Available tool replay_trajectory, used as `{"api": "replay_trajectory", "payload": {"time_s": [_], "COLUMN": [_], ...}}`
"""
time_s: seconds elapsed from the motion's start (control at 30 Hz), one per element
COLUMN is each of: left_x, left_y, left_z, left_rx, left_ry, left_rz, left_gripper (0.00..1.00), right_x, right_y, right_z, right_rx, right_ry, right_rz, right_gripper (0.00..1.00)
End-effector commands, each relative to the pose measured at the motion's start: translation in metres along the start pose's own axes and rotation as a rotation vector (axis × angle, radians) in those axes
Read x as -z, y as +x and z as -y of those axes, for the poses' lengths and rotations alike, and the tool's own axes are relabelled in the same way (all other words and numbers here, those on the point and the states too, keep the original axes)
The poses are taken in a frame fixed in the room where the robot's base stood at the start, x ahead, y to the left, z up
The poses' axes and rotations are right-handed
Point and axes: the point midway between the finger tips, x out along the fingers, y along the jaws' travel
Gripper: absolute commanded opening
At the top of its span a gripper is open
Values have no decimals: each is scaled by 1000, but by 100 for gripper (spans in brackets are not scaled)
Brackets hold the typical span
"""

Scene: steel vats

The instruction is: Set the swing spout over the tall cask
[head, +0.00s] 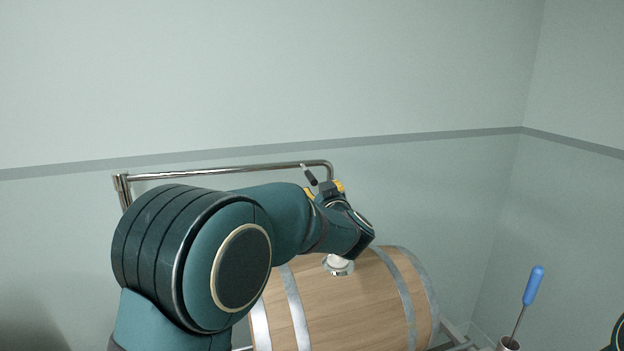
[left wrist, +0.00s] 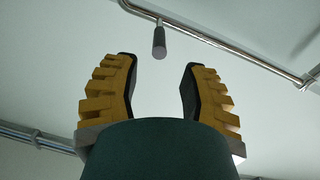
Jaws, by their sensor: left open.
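The swing spout (head: 230,170) is a thin steel pipe running from an upright at the left to a bend at its right end. A short dark-gripped handle (head: 311,177) hangs from it near the bend. My left gripper (head: 324,187) is open just below the handle. In the left wrist view the handle (left wrist: 159,42) lies beyond and between the yellow-backed fingers (left wrist: 158,75), with no visible contact. A wooden cask (head: 345,305) with steel hoops lies on its side below. I cannot tell whether it is the tall cask. My arm hides part of it.
A pale fitting with a steel rim (head: 338,267) sits on top of the lying cask. A blue-handled tool (head: 533,286) stands in a small cup (head: 508,344) at the lower right. Plain walls close off the back and right. The space above the pipe is clear.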

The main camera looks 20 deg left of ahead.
Motion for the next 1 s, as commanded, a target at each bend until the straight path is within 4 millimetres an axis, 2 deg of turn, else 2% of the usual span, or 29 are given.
{"api": "replay_trajectory", "payload": {"time_s": [0.2, 0.4, 0.6, 0.93, 1.0], "left_x": [0, 1, 1, 0, 0], "left_y": [44, 74, 87, 88, 88], "left_z": [0, 0, 0, 0, 0], "left_rx": [1, 1, 0, -1, -1], "left_ry": [1, 2, 1, 0, 0], "left_rz": [-2, -2, -1, 0, 0], "left_gripper": [43, 43, 43, 43, 18], "right_x": [1, 1, 1, 1, 1], "right_y": [-3, -5, -6, -6, -6], "right_z": [1, 2, 2, 2, 2], "right_rx": [1, 1, 2, 2, 2], "right_ry": [0, 0, 0, 0, 0], "right_rz": [0, 0, 0, 0, 0], "right_gripper": [99, 99, 99, 99, 99]}}
